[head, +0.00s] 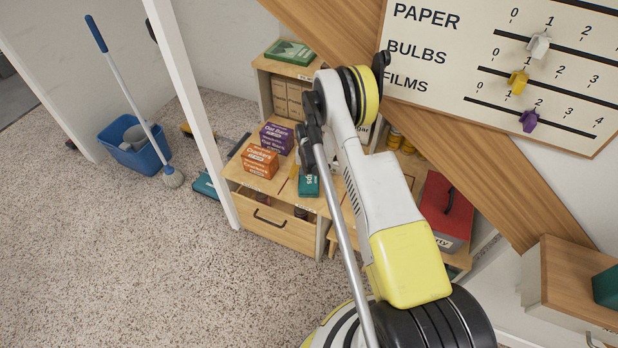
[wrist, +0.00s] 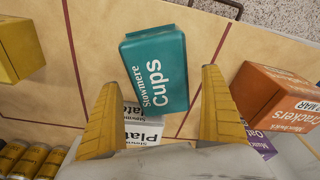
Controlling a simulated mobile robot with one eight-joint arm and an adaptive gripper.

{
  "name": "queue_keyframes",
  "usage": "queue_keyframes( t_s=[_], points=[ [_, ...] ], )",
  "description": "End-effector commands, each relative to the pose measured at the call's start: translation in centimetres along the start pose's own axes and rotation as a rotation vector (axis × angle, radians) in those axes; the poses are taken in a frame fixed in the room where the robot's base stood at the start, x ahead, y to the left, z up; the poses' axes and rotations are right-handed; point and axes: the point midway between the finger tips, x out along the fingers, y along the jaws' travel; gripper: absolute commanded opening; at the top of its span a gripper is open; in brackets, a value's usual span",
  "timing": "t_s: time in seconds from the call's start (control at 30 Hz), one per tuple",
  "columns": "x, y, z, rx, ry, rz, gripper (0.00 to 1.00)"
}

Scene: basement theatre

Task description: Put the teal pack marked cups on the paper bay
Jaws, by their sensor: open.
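The teal pack marked Cups (wrist: 158,70) lies label-up on the wooden top in the wrist view, beside white packs marked Plate (wrist: 146,132). It also shows in the head view as a small teal pack (head: 308,185), partly hidden by my arm. My gripper (wrist: 161,77) is open, its two yellow fingers pointing at the pack, with one fingertip on each side of it in the picture. I cannot tell how far above it they are. Dark red lines divide the wooden top (wrist: 90,45) into bays. I cannot read which one is the paper bay.
Orange cracker boxes (head: 261,162) and a purple box (head: 277,138) stand left of the teal pack in the head view. A red box (head: 447,205) is at the right. A yellow pack (wrist: 20,48) and yellow cans (wrist: 25,158) flank the wrist view's left. A board (head: 500,75) hangs above.

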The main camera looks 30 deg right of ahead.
Motion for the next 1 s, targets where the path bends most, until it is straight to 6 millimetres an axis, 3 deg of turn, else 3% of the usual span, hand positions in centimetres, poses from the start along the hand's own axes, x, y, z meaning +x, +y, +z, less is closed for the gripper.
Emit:
queue_keyframes(
  t_s=[0.03, 0.2, 0.4, 0.6, 1.0],
  points=[
    [-1.6, 0.0, -0.1, 0.000, 0.000, 0.000, 0.94],
    [-5.7, 0.0, -0.1, 0.000, 0.000, 0.000, 0.94],
    [-9.0, 0.0, 0.0, 0.000, 0.000, 0.000, 0.94],
    [-10.1, 0.0, 0.0, 0.000, 0.000, 0.000, 0.94],
    [-10.1, 0.0, 0.0, 0.000, 0.000, 0.000, 0.94]
  ],
)
